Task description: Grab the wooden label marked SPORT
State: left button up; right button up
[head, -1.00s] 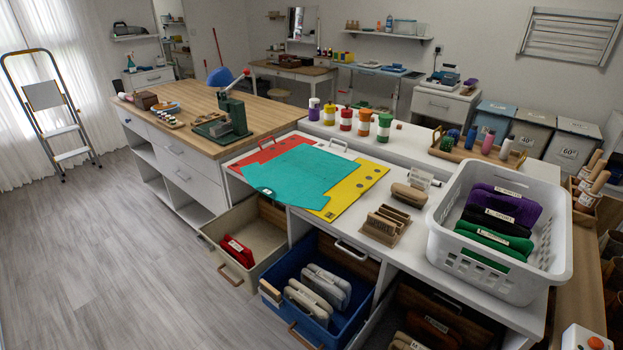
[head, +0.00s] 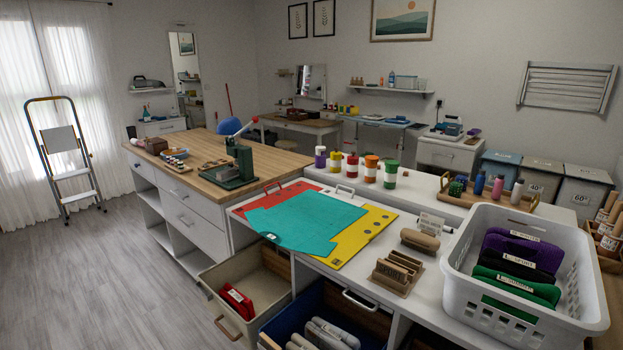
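A small wooden holder with upright slats and dark lettering that reads like SPORT (head: 396,273) stands on the white counter, left of the white basket. In the white basket (head: 484,297) lie folded purple, black and green items with white tags; the black item's tag (head: 517,261) also seems to carry the word SPORT. Neither of my grippers shows in the head view.
A tan wooden block (head: 420,240) lies behind the holder. Teal cloth (head: 305,222) lies over red and yellow boards to the left. Open drawers stick out below the counter: a beige one with a red item (head: 236,300) and a blue one (head: 290,326). Paint jars (head: 371,168) stand behind.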

aim_at(391, 271)
jog(key=z, duration=0.75)
jog(key=k, duration=0.65)
jog(key=u, duration=0.45)
